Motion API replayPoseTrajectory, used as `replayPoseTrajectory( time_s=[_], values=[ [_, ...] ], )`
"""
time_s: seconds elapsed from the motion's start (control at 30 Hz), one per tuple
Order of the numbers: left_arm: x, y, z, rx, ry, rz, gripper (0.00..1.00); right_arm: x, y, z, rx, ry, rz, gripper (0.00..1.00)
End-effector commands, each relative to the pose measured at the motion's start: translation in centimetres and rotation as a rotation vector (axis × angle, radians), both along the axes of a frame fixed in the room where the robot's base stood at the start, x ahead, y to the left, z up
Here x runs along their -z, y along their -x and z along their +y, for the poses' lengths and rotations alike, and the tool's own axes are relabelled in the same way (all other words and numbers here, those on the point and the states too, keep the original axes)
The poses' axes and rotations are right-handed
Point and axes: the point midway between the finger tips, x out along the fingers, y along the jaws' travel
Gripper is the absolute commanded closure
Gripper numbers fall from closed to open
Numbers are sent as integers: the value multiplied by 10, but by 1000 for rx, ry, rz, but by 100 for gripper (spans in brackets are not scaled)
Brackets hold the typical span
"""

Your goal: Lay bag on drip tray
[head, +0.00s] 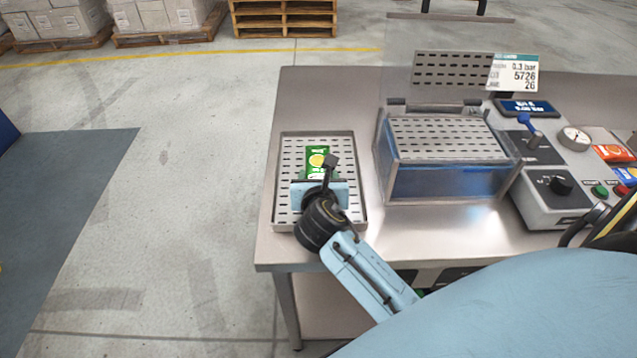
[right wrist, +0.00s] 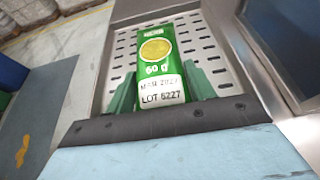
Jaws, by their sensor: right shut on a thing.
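The green bag (head: 317,158) with a yellow disc on its front is over the perforated drip tray (head: 287,151) at the left end of the steel table. In the right wrist view the bag (right wrist: 157,65) shows "60 g" and a lot label. My right gripper (head: 322,172) is shut on the bag, with a finger at each side of its lower end. The tray (right wrist: 200,45) shows behind the bag in the right wrist view. I cannot tell whether the bag touches the tray. My left gripper is not in view.
A clear-walled blue tank (head: 450,182) with a slotted top and raised lid stands right of the tray. A grey control box (head: 560,207) with a lever, gauge and knob is further right, near orange and blue packets. Bare steel tabletop (head: 365,115) lies between tray and tank.

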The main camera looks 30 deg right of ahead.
Motion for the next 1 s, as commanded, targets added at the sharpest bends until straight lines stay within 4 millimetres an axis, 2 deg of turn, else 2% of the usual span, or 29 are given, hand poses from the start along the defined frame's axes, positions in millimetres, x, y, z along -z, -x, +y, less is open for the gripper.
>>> replayPoseTrajectory(
  time_s=[0.07,0.43,0.47,0.6,1.0],
  values=[
    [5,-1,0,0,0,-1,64,11,0,0,0,-1,2,69],
    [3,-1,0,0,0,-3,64,13,0,0,-1,0,0,69],
    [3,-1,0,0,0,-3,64,13,0,0,-1,0,0,42],
    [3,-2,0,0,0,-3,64,13,0,0,-1,0,0,24],
    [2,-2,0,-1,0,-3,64,7,5,3,-1,-1,1,24]
  ],
)
